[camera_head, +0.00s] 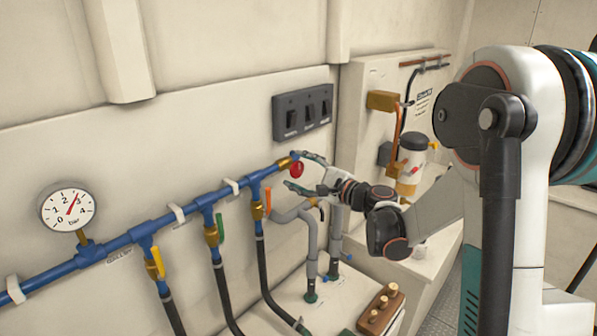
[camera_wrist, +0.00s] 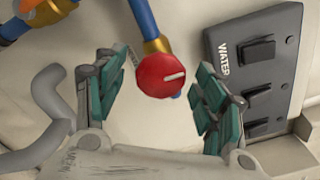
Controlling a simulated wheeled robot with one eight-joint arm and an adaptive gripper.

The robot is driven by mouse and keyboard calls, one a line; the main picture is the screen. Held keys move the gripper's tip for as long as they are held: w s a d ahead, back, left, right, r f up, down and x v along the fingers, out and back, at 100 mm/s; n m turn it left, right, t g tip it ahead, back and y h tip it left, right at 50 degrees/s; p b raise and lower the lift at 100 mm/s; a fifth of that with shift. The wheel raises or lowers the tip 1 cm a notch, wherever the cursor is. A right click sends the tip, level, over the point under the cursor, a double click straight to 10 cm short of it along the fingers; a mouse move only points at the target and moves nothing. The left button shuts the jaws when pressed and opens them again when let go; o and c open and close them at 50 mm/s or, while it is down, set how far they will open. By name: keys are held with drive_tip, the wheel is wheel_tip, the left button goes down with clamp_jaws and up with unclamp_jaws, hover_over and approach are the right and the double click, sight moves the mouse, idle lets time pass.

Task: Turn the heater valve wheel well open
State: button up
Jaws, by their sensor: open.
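A red round valve wheel (camera_head: 297,168) sits on a brass fitting at the right end of the blue pipe. In the wrist view the red wheel (camera_wrist: 161,76) faces the camera, with a pale bar mark across its face that tilts slightly. My gripper (camera_head: 298,172) reaches in from the right at the wheel. In the wrist view my gripper (camera_wrist: 160,92) is open, its green-padded fingers standing on both sides of the wheel with gaps. The wheel lies between the fingers, and neither finger visibly touches it. The wheel's label, if any, is not readable.
A black switch panel (camera_head: 303,111) is close above the wheel and right of my fingers in the wrist view (camera_wrist: 255,65). A blue pipe (camera_head: 120,240) carries green, yellow and orange lever valves. A gauge (camera_head: 68,207) hangs left. Grey hoses (camera_head: 310,240) run below my gripper.

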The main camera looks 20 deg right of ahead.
drive_tip(key=shift+w+a, duration=0.2)
drive_tip(key=shift+w, duration=0.15)
drive_tip(key=c, duration=1.1)
drive_tip(key=shift+n, duration=0.5)
drive_tip(key=n+b, duration=0.2)
drive_tip(key=n, duration=0.2)
drive_tip(key=shift+n, duration=0.3)
drive_tip(key=n+b, duration=0.1)
drive_tip(key=n, duration=0.5)
drive_tip(key=shift+b, duration=0.4)
